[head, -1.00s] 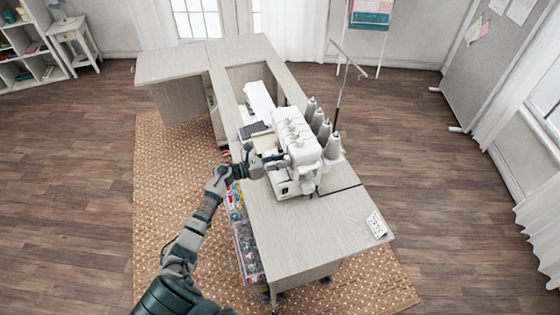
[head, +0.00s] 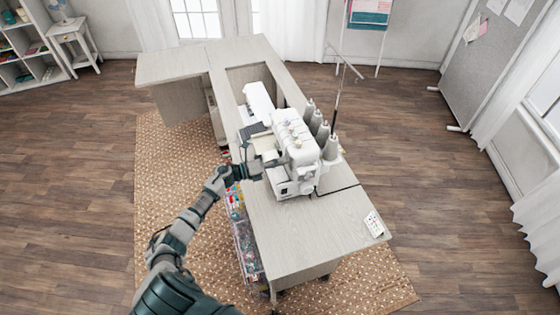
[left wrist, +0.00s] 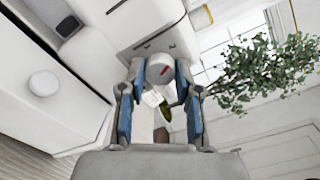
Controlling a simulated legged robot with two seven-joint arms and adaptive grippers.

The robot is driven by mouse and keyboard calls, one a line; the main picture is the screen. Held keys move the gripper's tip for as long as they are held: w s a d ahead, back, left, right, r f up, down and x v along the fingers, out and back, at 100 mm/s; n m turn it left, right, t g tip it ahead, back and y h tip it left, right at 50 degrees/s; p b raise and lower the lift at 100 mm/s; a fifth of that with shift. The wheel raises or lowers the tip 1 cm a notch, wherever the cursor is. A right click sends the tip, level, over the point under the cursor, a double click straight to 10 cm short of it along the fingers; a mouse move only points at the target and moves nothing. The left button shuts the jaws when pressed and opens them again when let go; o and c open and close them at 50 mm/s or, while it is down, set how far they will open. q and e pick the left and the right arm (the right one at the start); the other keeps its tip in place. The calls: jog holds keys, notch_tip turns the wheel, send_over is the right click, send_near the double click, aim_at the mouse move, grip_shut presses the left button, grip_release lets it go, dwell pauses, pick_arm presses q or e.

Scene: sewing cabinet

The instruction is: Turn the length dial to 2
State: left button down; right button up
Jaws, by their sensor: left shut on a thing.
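A white serger (head: 295,140) stands on the sewing cabinet, with cones behind it. My left gripper (head: 270,163) is at the serger's near left side in the head view. I cannot read any numbers around the dial. In the head view the dial is hidden or too small to tell. My right gripper is not in view.
The pale cabinet top (head: 310,225) is clear in front of the serger, except for a small white card (head: 374,225) at the right edge. A second white machine (head: 259,102) stands behind. Clear drawers (head: 246,245) stand below the cabinet's left edge.

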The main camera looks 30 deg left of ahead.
pick_arm(q)
jog(key=shift+w+a+r+n, duration=0.15)
jog(key=shift+a+r+n, duration=0.1)
jog(key=shift+n, duration=0.45)
jog(key=c, duration=1.1)
grip_release()
jog(key=o, duration=0.3)
jog(key=shift+d+f, duration=0.1)
jog(key=shift+w+f, duration=0.1)
jog(key=shift+f, duration=0.1)
jog(key=shift+s, duration=0.2)
jog(key=v, duration=1.2)
jog(key=shift+w, duration=0.2)
jog(key=shift+f, duration=0.1)
